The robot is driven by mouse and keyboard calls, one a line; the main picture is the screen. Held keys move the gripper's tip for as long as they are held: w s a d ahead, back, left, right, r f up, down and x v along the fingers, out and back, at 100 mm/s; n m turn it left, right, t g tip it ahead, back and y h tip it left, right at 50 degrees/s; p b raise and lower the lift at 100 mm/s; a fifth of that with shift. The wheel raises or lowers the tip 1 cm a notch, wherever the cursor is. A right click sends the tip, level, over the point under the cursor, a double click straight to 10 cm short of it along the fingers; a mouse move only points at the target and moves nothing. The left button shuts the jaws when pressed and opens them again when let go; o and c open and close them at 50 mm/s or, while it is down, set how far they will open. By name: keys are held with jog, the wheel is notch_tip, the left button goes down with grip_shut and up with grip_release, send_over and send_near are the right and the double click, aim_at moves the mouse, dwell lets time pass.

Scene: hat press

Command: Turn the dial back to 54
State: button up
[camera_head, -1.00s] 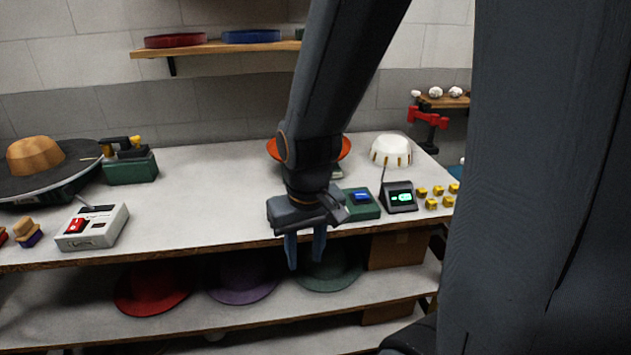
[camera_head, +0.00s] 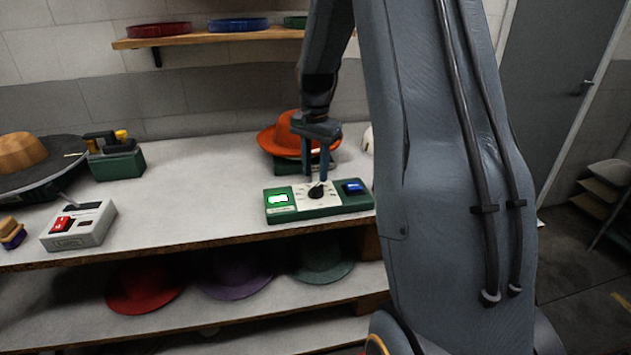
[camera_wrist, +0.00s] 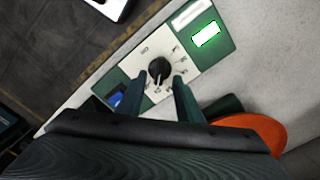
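The dial (camera_head: 316,192) is a black knob on a pale plate in the middle of a green control box (camera_head: 285,218) on the bench. The box has a lit green display (camera_head: 278,198) on its left and a blue button (camera_head: 352,186) on its right. My gripper (camera_head: 317,180) points down just above the dial. In the wrist view the dial (camera_wrist: 159,68) lies just beyond the two fingertips (camera_wrist: 155,83), which are apart with nothing between them. The plate's scale marks are too small to read, and so is the display (camera_wrist: 206,34).
An orange hat (camera_head: 277,138) stands behind the box. Hats lie on the lower shelf (camera_head: 220,315).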

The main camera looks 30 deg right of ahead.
aim_at(315, 188)
jog(key=shift+f+p, duration=0.45)
jog(key=shift+f, duration=1.8)
grip_shut()
